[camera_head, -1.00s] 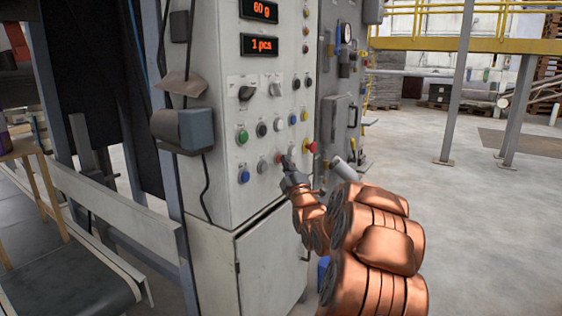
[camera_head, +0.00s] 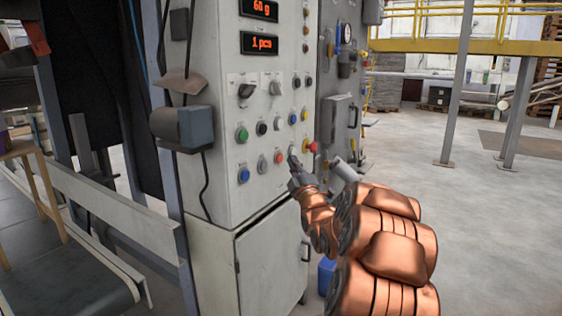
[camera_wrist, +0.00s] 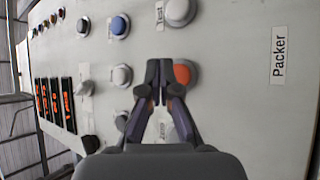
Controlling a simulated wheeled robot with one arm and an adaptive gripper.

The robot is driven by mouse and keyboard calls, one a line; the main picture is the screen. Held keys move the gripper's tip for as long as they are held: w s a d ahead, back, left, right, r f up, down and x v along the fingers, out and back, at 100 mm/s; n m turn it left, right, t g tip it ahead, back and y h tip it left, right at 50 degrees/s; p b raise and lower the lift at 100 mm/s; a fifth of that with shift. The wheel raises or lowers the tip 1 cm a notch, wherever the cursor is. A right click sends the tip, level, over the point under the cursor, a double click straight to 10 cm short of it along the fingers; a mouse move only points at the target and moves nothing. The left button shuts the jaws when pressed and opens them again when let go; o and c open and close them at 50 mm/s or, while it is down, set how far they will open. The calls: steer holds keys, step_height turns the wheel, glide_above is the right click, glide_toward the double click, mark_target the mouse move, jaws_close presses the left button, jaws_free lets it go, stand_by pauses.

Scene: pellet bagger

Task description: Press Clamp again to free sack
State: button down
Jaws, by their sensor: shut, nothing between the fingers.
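The control panel (camera_head: 225,110) of the bagger carries rows of coloured buttons. My gripper (camera_head: 293,160) is shut and empty, its tips close to the lower button row. An orange-red button (camera_head: 279,157) shows just left of the tips; in the wrist view an orange button (camera_wrist: 183,74) is beside my fingertips (camera_wrist: 158,70), partly covered by them. A pale button (camera_head: 292,149) is right at the tips in the head view. I cannot tell whether the tips touch a button. The small labels are not readable enough to pick out Clamp. No sack is clearly visible.
A grey button (camera_wrist: 122,76) and a blue button (camera_wrist: 119,25) are nearby in the wrist view. A grey box (camera_head: 195,128) juts out at the panel's left. Open floor (camera_head: 410,170) lies to the right.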

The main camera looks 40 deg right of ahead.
steer(key=shift+s+d+b, duration=0.25)
steer(key=shift+s, duration=0.55)
steer(key=shift+s+d+b, duration=0.2)
steer(key=shift+s+b, duration=0.1)
steer(key=shift+s, duration=0.5)
steer(key=shift+s+d+b, duration=0.25)
steer(key=shift+s, duration=0.55)
